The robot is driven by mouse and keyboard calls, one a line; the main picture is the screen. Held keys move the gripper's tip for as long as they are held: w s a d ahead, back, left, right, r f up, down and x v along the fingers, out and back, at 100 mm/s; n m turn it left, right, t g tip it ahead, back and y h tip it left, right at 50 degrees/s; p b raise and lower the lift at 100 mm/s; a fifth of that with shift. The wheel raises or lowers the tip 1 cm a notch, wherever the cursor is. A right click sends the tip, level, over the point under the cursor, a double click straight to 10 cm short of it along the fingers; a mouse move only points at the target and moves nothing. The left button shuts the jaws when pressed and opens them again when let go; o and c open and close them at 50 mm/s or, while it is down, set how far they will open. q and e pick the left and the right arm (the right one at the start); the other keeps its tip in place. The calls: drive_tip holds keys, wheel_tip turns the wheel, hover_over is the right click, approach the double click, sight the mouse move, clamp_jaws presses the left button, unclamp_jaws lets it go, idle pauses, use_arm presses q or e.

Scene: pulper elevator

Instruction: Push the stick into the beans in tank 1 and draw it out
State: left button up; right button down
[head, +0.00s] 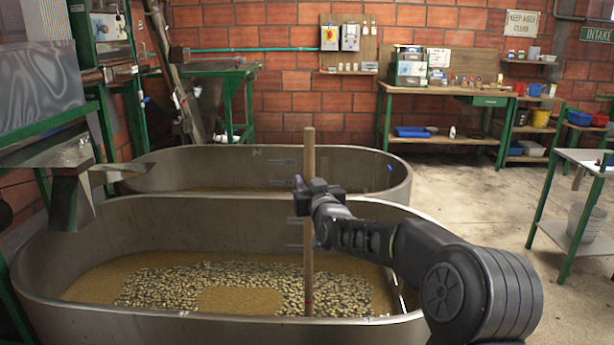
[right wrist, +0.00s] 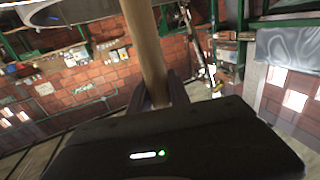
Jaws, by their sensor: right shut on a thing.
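My left gripper is not in view.
A second metal tank (head: 180,170) stands right behind the near one. A metal chute (head: 75,185) hangs over the left side. A workbench (head: 440,92) stands at the back wall, and a metal-topped table (head: 590,160) is at the right. The floor between them is clear.

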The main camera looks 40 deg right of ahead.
wheel_tip(320, 180, down, 16)
drive_tip(key=b, duration=0.6)
drive_tip(key=shift+r, duration=0.1)
wheel_tip(320, 180, up, 24)
drive_tip(key=p, duration=1.1)
drive_tip(key=shift+p, duration=0.4)
wheel_tip(320, 180, up, 20)
drive_tip(key=f+p, duration=0.1)
drive_tip(key=p, duration=1.3)
hover_over(307, 151)
drive_tip(key=w+d, duration=0.2)
drive_tip(key=w, duration=0.1)
drive_tip(key=shift+s+a+r, duration=0.1)
drive_tip(key=shift+s+r, duration=0.15)
